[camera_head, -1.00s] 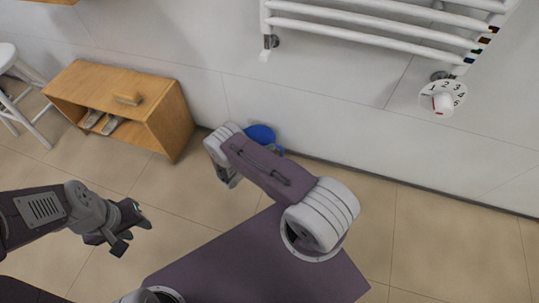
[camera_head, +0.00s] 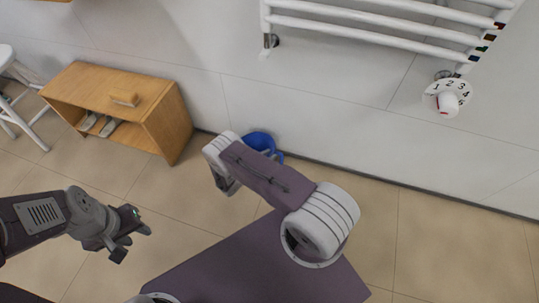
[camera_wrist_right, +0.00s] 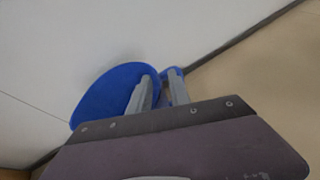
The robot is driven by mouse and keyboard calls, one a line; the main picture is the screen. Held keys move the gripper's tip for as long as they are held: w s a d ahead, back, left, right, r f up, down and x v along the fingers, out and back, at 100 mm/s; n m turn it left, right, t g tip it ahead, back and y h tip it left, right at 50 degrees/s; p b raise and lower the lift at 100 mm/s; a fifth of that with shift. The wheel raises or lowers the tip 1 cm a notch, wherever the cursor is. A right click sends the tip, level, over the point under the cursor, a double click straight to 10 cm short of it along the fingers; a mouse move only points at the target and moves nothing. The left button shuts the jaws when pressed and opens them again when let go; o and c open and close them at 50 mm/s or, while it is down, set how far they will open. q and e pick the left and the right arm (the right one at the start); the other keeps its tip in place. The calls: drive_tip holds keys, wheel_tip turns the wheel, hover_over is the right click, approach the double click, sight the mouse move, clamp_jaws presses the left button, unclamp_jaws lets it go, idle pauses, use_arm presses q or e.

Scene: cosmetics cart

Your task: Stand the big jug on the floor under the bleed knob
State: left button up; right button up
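The big jug (camera_head: 258,141) is blue and stands out against the foot of the wall, partly hidden behind my right arm. It also shows in the right wrist view (camera_wrist_right: 105,97), where its broad round top fills the left-middle. My right gripper (camera_wrist_right: 160,82) has its two grey fingers on either side of the jug's handle (camera_wrist_right: 173,73) and appears shut on it; the arm hides it in the head view. The bleed knob (camera_head: 264,55) appears as a small pale piece under the radiator's left end, above the jug. My left gripper (camera_head: 138,232) is empty, its fingers apart.
A white radiator (camera_head: 370,35) hangs on the wall, with a numbered dial (camera_head: 447,101) at its right end. A wooden shelf box (camera_head: 160,105) holding shoes stands left of the jug, and a white stool (camera_head: 20,110) is further left. Floor at right (camera_head: 440,240) is clear.

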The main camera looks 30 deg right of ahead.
drive_tip(key=p+v, duration=0.4)
drive_tip(key=v, duration=0.6)
drive_tip(key=s+a+r+m+g+y, duration=0.1)
drive_tip(key=s+r+m+y, duration=0.3)
drive_tip(key=r+m, duration=0.3)
drive_tip(key=s+a+r+m+g+y, duration=0.1)
drive_tip(key=s+r+m+y, duration=0.3)
drive_tip(key=r+m, duration=0.3)
drive_tip(key=s+a+r+m+g+y, duration=0.1)
drive_tip(key=s+r+m+y, duration=0.3)
drive_tip(key=r, duration=0.9)
drive_tip(key=s+a+m, duration=0.1)
drive_tip(key=m, duration=0.2)
drive_tip(key=shift+y, duration=0.4)
drive_tip(key=shift+a, duration=0.1)
